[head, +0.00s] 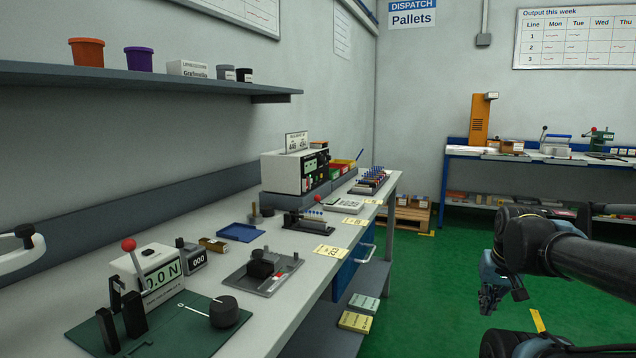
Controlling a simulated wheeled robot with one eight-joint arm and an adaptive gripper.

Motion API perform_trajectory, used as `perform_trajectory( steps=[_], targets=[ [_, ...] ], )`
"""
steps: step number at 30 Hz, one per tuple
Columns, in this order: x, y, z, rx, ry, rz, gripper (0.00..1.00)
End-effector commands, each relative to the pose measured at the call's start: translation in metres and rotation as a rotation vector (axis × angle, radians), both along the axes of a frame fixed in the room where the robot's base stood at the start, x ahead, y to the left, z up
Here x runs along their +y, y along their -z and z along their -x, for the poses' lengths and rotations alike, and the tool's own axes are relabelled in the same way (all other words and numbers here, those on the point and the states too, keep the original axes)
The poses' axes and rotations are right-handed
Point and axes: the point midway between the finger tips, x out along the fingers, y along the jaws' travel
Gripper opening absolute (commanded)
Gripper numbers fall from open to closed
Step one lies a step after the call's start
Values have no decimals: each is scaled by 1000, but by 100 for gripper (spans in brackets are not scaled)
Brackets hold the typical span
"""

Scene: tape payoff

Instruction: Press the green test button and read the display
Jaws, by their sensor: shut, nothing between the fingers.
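A white bench instrument (284,172) stands at the far part of the left bench, on a dark grey base. Its black front panel (318,166) carries a small green-lit display and several small controls. The panel is too small to read, and I cannot tell which control is a green test button. My gripper (490,299) hangs over the green floor at the right, shut and empty, well apart from the bench.
The left bench also holds a black counter (193,258), a grey fixture (264,272), a blue tray (241,232) and a black knob (224,311) on a green plate. A shelf (150,77) overhangs it. Open green floor (440,270) lies between the bench and my arm.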

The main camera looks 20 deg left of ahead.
Motion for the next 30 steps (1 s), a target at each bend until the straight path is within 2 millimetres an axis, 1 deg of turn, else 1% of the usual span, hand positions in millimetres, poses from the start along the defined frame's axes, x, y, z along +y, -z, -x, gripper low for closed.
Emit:
perform_trajectory(
  steps=[1, 3, 8, 12, 14, 15, 17, 18, 20, 21, 23, 24, 26, 30],
  targets=[
    [11, -11, -20, -34, -6, -22, 0],
    [26, -26, -46, -83, -4, -57, 0],
    [66, -58, -104, -187, 4, -148, 0],
    [106, -84, -153, -270, 11, -239, 0],
    [125, -95, -173, -302, 15, -280, 0],
    [138, -102, -186, -322, 17, -309, 0],
    [158, -112, -205, -353, 23, -353, 0],
    [171, -119, -217, -372, 26, -384, 0],
    [193, -128, -234, -398, 30, -430, 0],
    [207, -134, -245, -415, 35, -461, 0],
    [229, -143, -261, -440, 41, -511, 0],
    [244, -149, -271, -455, 45, -545, 0],
    [267, -157, -286, -475, 51, -594, 0],
    [321, -173, -315, -518, 69, -716, 0]
  ],
)
